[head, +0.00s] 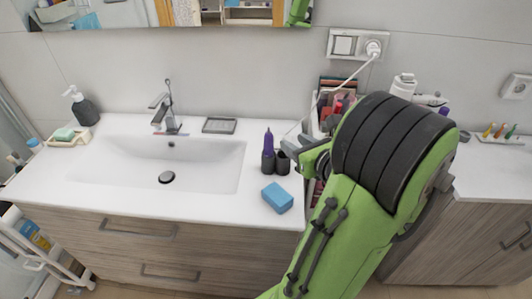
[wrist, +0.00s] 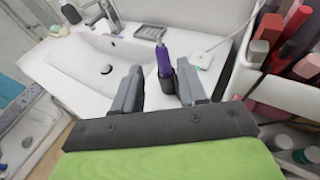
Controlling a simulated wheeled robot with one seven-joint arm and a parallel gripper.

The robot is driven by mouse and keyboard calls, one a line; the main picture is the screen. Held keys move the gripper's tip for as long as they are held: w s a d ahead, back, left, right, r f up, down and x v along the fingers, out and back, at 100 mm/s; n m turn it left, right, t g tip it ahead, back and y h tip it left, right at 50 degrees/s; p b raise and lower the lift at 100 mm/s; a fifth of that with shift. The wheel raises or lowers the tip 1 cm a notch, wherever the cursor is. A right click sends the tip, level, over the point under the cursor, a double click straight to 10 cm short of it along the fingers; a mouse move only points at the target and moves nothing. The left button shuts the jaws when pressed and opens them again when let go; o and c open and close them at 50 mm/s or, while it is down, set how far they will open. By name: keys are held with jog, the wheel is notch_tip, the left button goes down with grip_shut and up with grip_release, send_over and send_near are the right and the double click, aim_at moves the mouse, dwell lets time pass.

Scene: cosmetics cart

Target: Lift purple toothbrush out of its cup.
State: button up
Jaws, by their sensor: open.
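The purple toothbrush (head: 268,140) stands upright in a small dark cup (head: 268,163) near the right end of the sink counter. In the wrist view the toothbrush (wrist: 163,60), with a pale head, rises from its cup (wrist: 167,84) and shows between my two fingers, nearer the right one. My gripper (head: 293,150) is open and comes in from the right, just beside the toothbrush; in the wrist view my gripper (wrist: 159,82) holds nothing. I cannot tell whether a finger touches the cup.
A blue sponge (head: 277,197) lies in front. The sink basin (head: 205,165) is to the left. A cart bin (wrist: 255,78) with cosmetics is close on the right. A white cord (head: 345,82) hangs from the wall socket.

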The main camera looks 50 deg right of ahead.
aim_at(269, 130)
jog(key=p+x, duration=0.1)
jog(key=x, duration=1.5)
jog(key=shift+a+f+p, duration=0.1)
jog(key=shift+a+p, duration=0.1)
jog(key=shift+p, duration=0.15)
jog(key=shift+s, duration=0.1)
jog(key=shift+c, duration=0.2)
grip_shut()
